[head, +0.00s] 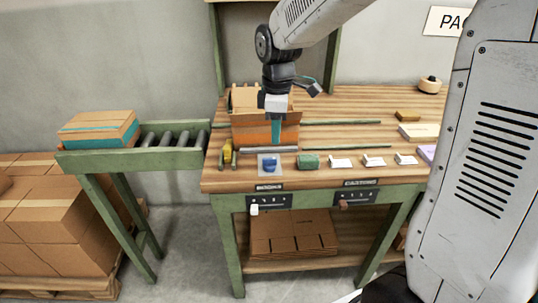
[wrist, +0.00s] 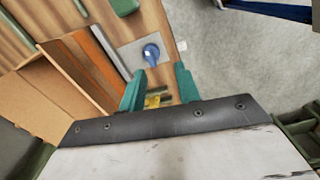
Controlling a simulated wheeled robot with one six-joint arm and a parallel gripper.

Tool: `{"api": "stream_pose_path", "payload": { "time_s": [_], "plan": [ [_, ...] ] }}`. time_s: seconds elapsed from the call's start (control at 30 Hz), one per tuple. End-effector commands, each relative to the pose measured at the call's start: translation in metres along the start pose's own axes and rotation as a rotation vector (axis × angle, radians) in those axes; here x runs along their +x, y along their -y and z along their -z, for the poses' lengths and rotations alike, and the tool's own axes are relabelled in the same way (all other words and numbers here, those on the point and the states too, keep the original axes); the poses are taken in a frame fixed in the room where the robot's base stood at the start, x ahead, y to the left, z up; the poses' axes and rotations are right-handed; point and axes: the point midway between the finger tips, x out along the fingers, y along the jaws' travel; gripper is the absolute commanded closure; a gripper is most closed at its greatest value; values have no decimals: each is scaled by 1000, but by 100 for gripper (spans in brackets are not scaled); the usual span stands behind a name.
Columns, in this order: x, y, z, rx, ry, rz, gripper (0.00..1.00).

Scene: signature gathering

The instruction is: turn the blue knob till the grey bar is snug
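The blue knob (head: 269,166) sits on a pale square plate at the front of the bench; it also shows in the wrist view (wrist: 151,54), just beyond the fingertips. The grey bar (head: 262,149) lies behind the knob, along the front of an open cardboard box with an orange front (head: 256,133). I cannot tell whether the bar touches the box. My gripper (head: 277,139) hangs above the bar, pointing down, higher than the knob. In the wrist view its two teal fingers (wrist: 160,70) are apart with nothing held between them.
A yellow piece (head: 227,151) stands left of the knob. A green block (head: 309,161) and several white cards (head: 341,161) lie to its right. Green rails (head: 340,123) run along the bench. A roller conveyor (head: 135,150) with a taped box adjoins on the left.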

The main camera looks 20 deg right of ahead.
Motion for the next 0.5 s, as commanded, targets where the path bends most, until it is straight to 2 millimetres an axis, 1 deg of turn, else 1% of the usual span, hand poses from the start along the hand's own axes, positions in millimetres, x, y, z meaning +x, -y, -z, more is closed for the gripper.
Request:
{"api": "stream_pose_path", "payload": {
  "time_s": [0.03,0.1,0.2,0.37,0.5],
  "plan": [
    [10,-9,8,-44,4,7,67],
    [19,-17,14,-94,5,10,67],
    [27,-24,19,-134,5,12,67],
    [44,-26,20,-148,6,14,67],
    [67,-25,19,-147,7,16,67]
  ]
}}
